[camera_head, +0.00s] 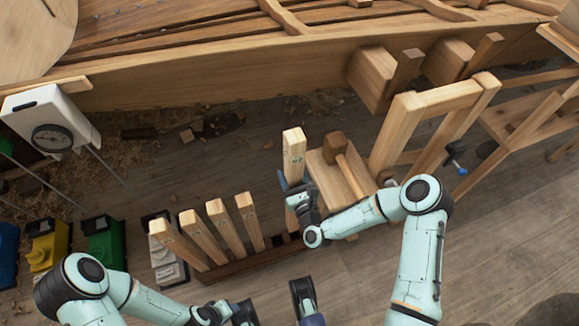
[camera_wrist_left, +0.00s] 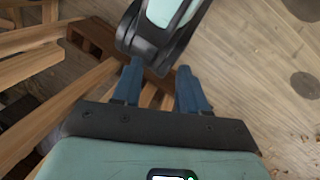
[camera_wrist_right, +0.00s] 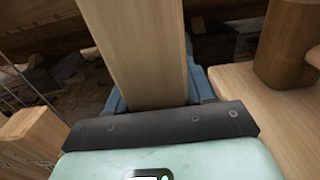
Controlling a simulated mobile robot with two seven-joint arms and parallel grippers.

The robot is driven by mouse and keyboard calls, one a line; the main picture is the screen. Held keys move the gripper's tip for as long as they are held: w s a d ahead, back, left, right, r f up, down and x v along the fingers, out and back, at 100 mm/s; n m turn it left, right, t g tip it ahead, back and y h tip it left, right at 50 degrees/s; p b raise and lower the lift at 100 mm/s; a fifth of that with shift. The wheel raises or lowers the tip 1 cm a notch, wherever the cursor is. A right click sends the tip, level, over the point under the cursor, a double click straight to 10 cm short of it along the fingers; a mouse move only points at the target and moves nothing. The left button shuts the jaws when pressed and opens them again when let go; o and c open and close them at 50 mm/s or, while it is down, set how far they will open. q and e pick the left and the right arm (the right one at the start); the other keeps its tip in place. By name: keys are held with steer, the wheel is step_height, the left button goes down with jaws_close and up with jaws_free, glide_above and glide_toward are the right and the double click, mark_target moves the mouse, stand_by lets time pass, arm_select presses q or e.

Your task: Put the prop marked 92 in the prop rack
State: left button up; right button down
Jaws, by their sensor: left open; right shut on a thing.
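A light wooden prop (camera_head: 293,150) stands upright in my right gripper (camera_head: 298,196), with a small dark mark near its top that is too small to read surely. My right gripper is shut on it, and it fills the right wrist view between the fingers (camera_wrist_right: 145,50). The prop rack (camera_head: 236,264) is a low dark-brown base with several props (camera_head: 228,228) standing in it, leaning left. The held prop's lower end is by the rack's right end; I cannot tell whether it is seated. My left gripper (camera_head: 273,305) is open and empty, in front of the rack.
A trestle frame (camera_head: 440,100) is farther right. The planked hull (camera_head: 220,85) crosses the back. A white dial box (camera_head: 48,118) and coloured bins (camera_head: 104,240) are at left.

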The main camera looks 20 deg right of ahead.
arm_select(q)
steer(key=shift+w+a+f+t+y+b, duration=0.6)
steer(key=shift+w+a+f+t+b, duration=0.6)
steer(key=shift+w+f+b, duration=1.8)
steer(key=s+a+f+n+g+b, duration=0.1)
steer(key=s+f+g+b, duration=0.3)
steer(key=s+f, duration=0.4)
steer(key=shift+s+a+g+b, duration=0.4)
steer(key=shift+s+a+b, duration=0.1)
steer(key=shift+s, duration=1.4)
arm_select(e)
step_height(320, 180, down, 20)
steer(key=d, duration=0.1)
steer(key=shift+s+r, duration=0.15)
steer(key=shift+s, duration=0.25)
arm_select(q)
steer(key=shift+f, duration=0.1)
arm_select(e)
steer(key=shift+d+f, duration=0.1)
steer(key=shift+f, duration=0.5)
steer(key=shift+c, duration=1.7)
jaws_free()
steer(key=shift+s+f, duration=0.1)
